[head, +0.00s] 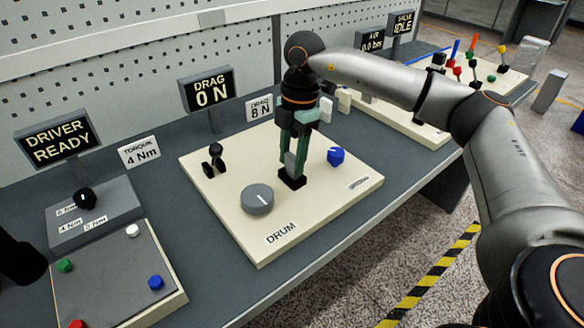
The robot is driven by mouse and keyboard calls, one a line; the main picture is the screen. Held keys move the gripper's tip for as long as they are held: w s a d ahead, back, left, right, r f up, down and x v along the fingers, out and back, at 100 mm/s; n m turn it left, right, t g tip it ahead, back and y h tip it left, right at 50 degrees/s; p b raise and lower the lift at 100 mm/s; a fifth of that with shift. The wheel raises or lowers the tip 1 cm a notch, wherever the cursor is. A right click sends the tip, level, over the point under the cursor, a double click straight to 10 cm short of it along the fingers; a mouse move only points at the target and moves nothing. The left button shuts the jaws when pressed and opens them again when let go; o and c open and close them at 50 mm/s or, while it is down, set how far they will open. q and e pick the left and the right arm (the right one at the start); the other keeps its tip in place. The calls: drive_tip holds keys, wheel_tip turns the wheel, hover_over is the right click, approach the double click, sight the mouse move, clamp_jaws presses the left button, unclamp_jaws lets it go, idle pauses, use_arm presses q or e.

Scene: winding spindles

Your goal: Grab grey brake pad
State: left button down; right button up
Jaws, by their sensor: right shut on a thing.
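The grey brake pad (290,161) is a small grey block low between the fingers of my right gripper (292,170). The gripper points down over the cream drum board (225,218) and is shut on the pad. A black holder (292,181) is right below the pad. I cannot tell whether the pad still touches it. The fingers hide part of the pad. My left gripper is not in view.
On the board are a grey drum disc (257,199), a blue knob (336,156) and a black clamp-like part (213,160). A grey panel with coloured pegs (120,275) is at lower left. Signs stand behind, including a "DRAG 0 N" display (208,91).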

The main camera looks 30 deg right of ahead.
clamp_jaws()
drive_tip(key=shift+r, duration=0.1)
